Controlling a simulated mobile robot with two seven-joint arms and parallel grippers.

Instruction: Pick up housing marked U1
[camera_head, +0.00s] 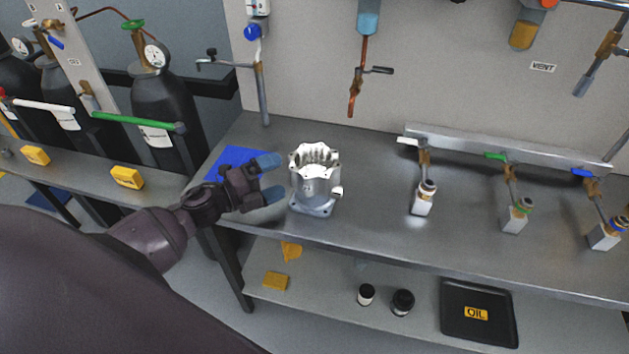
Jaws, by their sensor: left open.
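A silver machined housing (316,186) stands upright on the metal bench, near its left end and front edge. Its top is an open ring with a notched rim, and its base is a square flange. A small mark shows on its front, too small to read. My left gripper (270,179) is open just left of the housing. Its two blue-tipped fingers point right toward the housing, one above the other, with nothing between them. My right gripper is not in view.
A blue mat (232,160) lies behind my left gripper. Valve fittings (423,198) stand on the bench to the right. A pipe (358,78) hangs above the bench behind the housing. The lower shelf holds small jars (402,302) and a black oil tray (479,335). Bench between housing and fittings is clear.

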